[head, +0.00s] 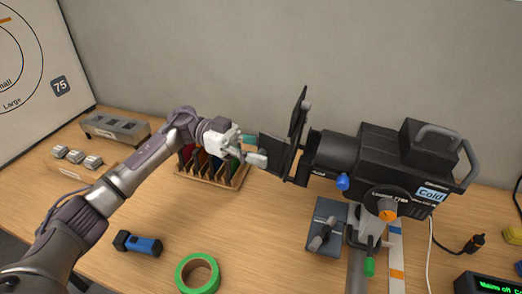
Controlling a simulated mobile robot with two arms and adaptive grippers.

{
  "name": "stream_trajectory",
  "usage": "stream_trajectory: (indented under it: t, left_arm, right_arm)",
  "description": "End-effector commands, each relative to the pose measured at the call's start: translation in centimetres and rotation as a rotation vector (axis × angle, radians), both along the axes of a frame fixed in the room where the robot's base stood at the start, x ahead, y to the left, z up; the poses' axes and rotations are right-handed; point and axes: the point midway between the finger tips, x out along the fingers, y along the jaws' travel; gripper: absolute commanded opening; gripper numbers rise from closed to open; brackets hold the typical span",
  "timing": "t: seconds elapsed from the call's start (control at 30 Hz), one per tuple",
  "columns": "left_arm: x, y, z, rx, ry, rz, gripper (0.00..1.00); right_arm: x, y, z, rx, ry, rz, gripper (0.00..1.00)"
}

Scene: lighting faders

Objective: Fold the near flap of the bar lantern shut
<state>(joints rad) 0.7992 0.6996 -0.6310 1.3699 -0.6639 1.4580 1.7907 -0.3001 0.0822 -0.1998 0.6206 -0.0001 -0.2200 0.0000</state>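The bar lantern (375,155) is a black stage light with a "Cold" label, pointing left on a grey stand. A tall dark flap (298,112) stands up at its front. Another dark flap (273,152) sticks out to the left from the front frame, on the side toward me. I take this one as the near flap. My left gripper (253,150) is at its outer left edge, with its two fingers apart. I cannot tell whether the fingers touch it. My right gripper is not in view.
A wooden rack with coloured sheets (212,172) stands behind my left gripper. A green tape roll (198,274), a blue-black torch (138,243) and a dark block with a lever (326,222) lie on the table. The table's middle is clear.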

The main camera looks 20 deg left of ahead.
Motion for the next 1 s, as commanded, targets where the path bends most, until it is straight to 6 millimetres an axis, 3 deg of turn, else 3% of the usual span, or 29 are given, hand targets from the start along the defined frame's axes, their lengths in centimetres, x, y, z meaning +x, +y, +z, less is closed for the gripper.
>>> stream_trajectory:
  t: [0.03, 0.2, 0.57, 0.77, 1.0]
  left_arm:
    - [0.0, 0.0, 0.0, 0.0, 0.0, 0.0, 0.25]
    - [0.0, 0.0, 0.0, 0.0, 0.0, -0.001, 0.0]
    - [-0.3, 0.0, 0.1, 0.001, 0.0, 0.025, 0.0]
    - [-0.8, -0.1, 0.4, 0.005, -0.006, 0.119, 0.0]
    - [-1.8, -0.4, 0.6, 0.005, -0.02, 0.317, 0.0]
  right_arm:
    - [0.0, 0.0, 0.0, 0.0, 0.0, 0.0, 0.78]
    - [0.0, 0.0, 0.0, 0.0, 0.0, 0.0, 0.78]
    - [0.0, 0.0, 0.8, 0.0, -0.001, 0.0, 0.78]
    - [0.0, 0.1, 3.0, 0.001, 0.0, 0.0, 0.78]
    - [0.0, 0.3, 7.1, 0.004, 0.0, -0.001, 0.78]
